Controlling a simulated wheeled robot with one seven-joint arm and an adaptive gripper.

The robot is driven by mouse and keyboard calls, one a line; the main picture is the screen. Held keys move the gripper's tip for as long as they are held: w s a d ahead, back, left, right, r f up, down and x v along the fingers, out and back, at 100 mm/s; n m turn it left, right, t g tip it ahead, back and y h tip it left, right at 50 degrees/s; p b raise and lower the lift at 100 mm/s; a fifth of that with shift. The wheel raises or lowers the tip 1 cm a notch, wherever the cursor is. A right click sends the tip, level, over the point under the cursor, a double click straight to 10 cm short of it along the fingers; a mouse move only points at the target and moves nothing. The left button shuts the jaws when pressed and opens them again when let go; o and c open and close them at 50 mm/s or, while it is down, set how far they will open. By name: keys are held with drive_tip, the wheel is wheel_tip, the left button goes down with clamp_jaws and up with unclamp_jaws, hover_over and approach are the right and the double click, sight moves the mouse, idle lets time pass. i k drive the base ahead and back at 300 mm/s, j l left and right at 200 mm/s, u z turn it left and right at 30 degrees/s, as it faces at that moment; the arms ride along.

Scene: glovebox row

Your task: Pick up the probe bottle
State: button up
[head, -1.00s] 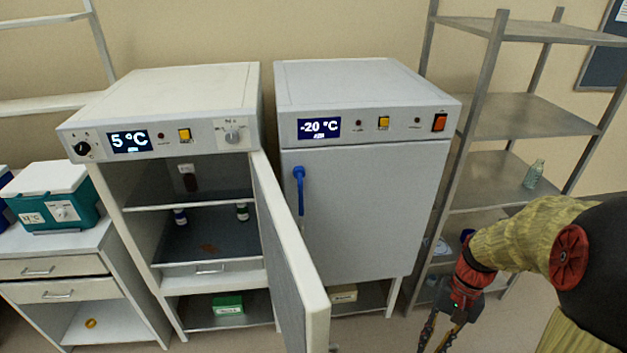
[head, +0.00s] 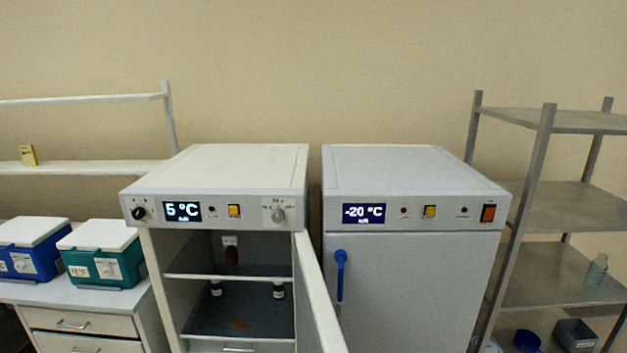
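No bottle in view carries a readable name, so I cannot tell which one is the probe bottle. A pale greenish glass bottle (head: 597,270) stands on the metal rack at the far right. My gripper is out of view.
The cabinet's door (head: 316,300) stands open toward me, between the opening and the closed -20 °C cabinet (head: 415,275). A teal cooler (head: 105,268) and a blue cooler (head: 30,260) sit on the left counter. The metal rack (head: 530,215) stands at right.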

sight(231, 252)
drive_tip(key=i+l+u, duration=0.2)
drive_tip(key=u, duration=0.15)
drive_tip(key=i+l+u, duration=0.1)
drive_tip(key=l+u, duration=0.3)
drive_tip(key=i+l+u, duration=0.1)
drive_tip(key=l+u, duration=0.6)
drive_tip(key=i, duration=0.05)
